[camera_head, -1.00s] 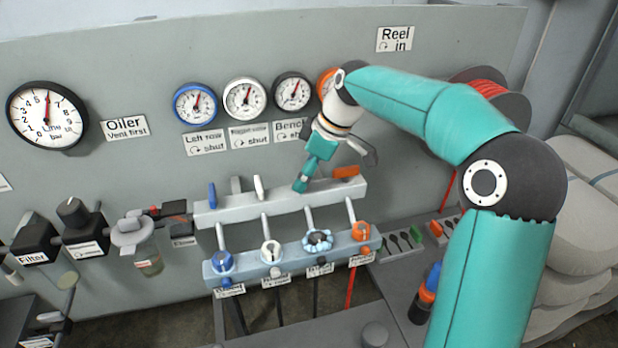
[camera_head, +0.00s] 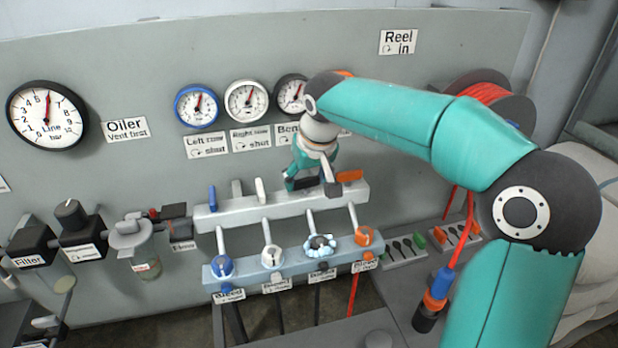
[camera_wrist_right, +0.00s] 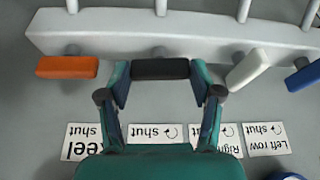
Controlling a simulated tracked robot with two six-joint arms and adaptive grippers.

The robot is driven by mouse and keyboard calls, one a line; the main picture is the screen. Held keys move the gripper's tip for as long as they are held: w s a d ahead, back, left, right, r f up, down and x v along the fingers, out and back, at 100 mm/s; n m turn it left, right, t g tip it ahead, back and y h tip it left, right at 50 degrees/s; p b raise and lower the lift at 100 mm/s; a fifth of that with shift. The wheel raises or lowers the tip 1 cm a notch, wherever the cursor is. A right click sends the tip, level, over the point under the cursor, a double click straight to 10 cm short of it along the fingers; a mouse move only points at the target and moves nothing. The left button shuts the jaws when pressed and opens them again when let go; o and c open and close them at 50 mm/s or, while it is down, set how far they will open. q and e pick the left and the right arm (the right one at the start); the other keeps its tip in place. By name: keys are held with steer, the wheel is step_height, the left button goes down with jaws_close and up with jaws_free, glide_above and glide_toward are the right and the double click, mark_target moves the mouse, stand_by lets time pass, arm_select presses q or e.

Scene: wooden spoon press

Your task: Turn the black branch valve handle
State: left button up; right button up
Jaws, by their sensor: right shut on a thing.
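The black branch valve handle (camera_wrist_right: 160,69) lies lengthwise along the manifold, level with the orange handle, in the right wrist view. My right gripper (camera_wrist_right: 160,82) is shut on it, with one finger at each end. In the head view, the right gripper (camera_head: 308,184) is at the top of the grey manifold (camera_head: 235,213), between the white handle (camera_head: 261,191) and the orange handle (camera_head: 349,176). Little of the black handle shows in the head view because the fingers cover it. My left gripper is in neither current view.
The blue handle (camera_head: 212,198) stands left of the white one; both cross the manifold. Gauges (camera_head: 197,106) hang on the panel above; my arm partly covers the black-rimmed gauge (camera_head: 292,92). A lower bar with several fittings (camera_head: 320,246) sits below. A red hose reel (camera_head: 485,95) is behind my arm.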

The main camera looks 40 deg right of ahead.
steer(key=shift+m, duration=0.6)
steer(key=o, duration=1.1)
steer(key=shift+o, duration=0.2)
steer(key=shift+r, duration=0.15)
steer(key=v, duration=1.1)
steer(key=shift+a+r, duration=0.3)
steer(key=shift+s, duration=0.1)
